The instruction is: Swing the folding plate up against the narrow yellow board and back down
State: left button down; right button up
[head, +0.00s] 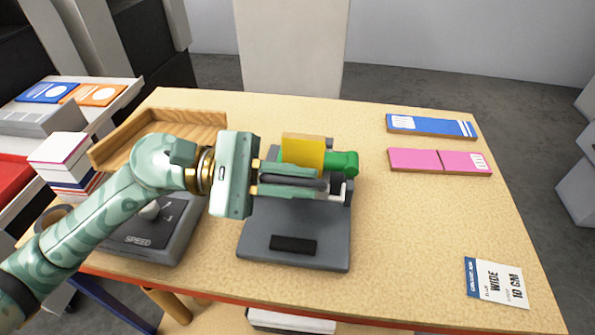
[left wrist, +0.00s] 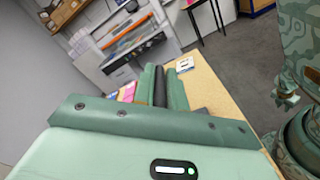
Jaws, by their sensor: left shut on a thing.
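The yellow board (head: 303,150) stands upright at the back of a grey folding device (head: 258,236) on the table. A bright green rounded part (head: 343,163) sits at its right end. My left gripper (head: 318,184) reaches across the device from the left, just in front of the yellow board. It is shut on a dark bar (head: 300,181), which seems to be the folding plate's handle; the dark bar also shows between the fingers in the left wrist view (left wrist: 160,88). The gripper hides much of the plate, so its angle is hard to tell. My right gripper is not in view.
A blue board (head: 430,125) and a pink board (head: 435,161) lie at the right. A card reading "WIDE 10 CM" (head: 495,284) lies near the front right. A wooden tray (head: 190,118) and a grey SPEED unit (head: 150,240) stand left. The tabletop right of the device is clear.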

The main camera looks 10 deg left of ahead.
pick_arm(q)
jog(key=shift+s+f+m+b, duration=0.25)
jog(key=shift+s+m+b, duration=0.05)
jog(key=shift+b, duration=0.05)
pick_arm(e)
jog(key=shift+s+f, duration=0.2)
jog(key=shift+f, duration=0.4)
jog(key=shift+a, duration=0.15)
pick_arm(q)
jog(key=c, duration=1.5)
grip_release()
